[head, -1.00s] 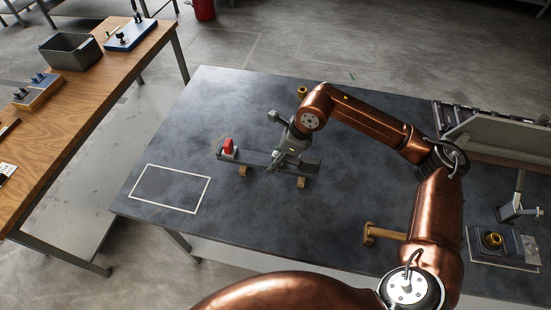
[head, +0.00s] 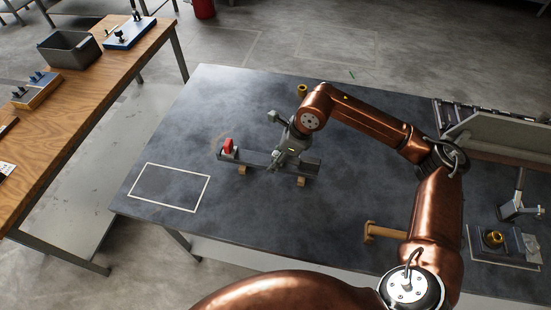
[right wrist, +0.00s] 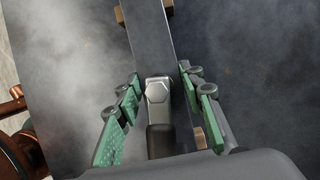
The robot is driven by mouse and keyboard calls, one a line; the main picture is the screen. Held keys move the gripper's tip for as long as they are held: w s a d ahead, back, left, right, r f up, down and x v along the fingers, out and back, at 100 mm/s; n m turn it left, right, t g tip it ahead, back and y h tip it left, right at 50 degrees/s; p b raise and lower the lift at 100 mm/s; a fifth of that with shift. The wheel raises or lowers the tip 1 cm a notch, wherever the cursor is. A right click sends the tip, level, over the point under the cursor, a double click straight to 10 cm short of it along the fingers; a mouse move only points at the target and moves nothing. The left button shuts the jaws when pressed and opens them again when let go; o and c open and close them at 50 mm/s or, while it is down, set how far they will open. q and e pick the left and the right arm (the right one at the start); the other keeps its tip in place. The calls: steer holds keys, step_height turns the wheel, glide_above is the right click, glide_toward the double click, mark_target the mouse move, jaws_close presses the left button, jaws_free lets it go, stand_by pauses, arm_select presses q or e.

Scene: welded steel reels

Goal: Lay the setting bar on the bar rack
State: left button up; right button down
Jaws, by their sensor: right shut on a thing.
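The setting bar (head: 262,158), a long dark grey bar, lies across two small wooden blocks (head: 301,181) on the dark table. A red part (head: 228,146) stands at its left end. Contact of the pads is hard to see. I cannot tell for certain which thing is the bar rack. My left gripper is not in view.
A white-outlined rectangle (head: 169,187) on the table is empty, left of the bar. A wooden piece (head: 384,232) lies at the front right, near a brass part (head: 493,238) on a plate. A brass ring (head: 302,90) stands behind. A wooden bench (head: 95,85) is at left.

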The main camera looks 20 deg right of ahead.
mark_target(276, 152)
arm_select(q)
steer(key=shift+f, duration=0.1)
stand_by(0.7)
arm_select(e)
steer(key=c, duration=1.5)
jaws_free()
steer(key=shift+c, duration=0.2)
steer(key=o, duration=0.3)
steer(key=shift+f, duration=0.3)
steer(key=shift+r, duration=0.1)
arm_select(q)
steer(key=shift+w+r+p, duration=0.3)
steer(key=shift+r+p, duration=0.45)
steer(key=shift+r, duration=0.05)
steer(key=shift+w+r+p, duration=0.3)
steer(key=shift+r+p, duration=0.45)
arm_select(e)
steer(key=shift+r, duration=3.05)
